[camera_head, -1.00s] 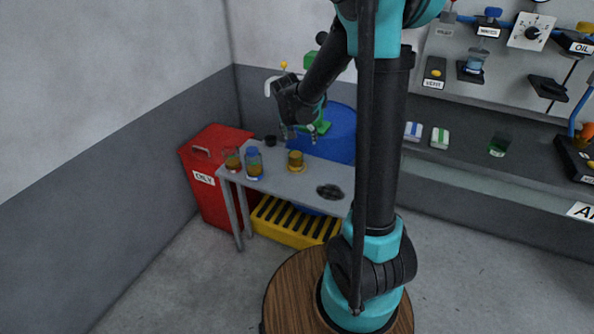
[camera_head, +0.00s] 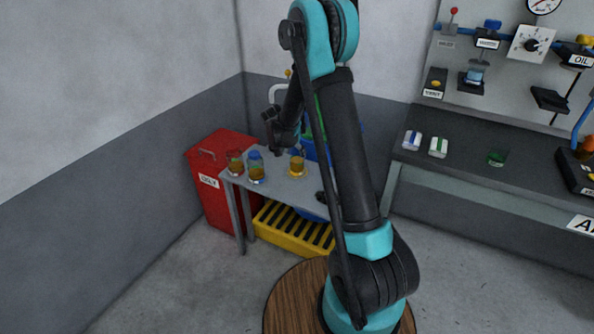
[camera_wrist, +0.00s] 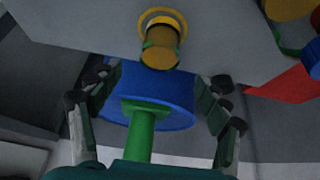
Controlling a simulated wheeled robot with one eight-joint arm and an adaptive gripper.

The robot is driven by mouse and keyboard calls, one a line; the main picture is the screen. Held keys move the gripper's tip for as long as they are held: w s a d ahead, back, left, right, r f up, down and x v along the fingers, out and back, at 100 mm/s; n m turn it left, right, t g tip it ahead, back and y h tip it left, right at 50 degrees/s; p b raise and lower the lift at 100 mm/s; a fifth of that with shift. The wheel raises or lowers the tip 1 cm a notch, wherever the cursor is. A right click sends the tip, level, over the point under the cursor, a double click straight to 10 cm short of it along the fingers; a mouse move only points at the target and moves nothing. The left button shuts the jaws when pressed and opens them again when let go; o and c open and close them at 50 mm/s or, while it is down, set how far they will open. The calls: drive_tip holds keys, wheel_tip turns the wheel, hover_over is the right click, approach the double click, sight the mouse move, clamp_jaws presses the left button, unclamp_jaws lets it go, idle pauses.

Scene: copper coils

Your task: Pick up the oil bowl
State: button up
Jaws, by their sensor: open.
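The oil bowl, a small amber vessel (camera_head: 297,165), stands upright on the grey table, right of two other amber-filled vessels. In the wrist view it shows as a yellow cup (camera_wrist: 161,46) with a green band, at the top centre beyond my fingertips. My gripper (camera_head: 283,147) is above the back of the table, just left of and above the bowl. In the wrist view my gripper (camera_wrist: 160,88) is open, its fingers spread to either side with nothing held between them. The bowl looks apart from the fingers.
Two jars, one plain (camera_head: 236,163) and one blue-topped (camera_head: 256,171), stand at the table's (camera_head: 277,187) left. A red bin (camera_head: 213,158) is beside it, a yellow slotted crate (camera_head: 290,231) below. A blue drum with a green post (camera_wrist: 139,135) is behind. My arm hides the table's right end.

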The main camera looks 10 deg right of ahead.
sight(297, 159)
drive_tip(key=shift+x, duration=4.25)
drive_tip(key=shift+r, duration=0.1)
drive_tip(key=shift+c, duration=0.2)
clamp_jaws()
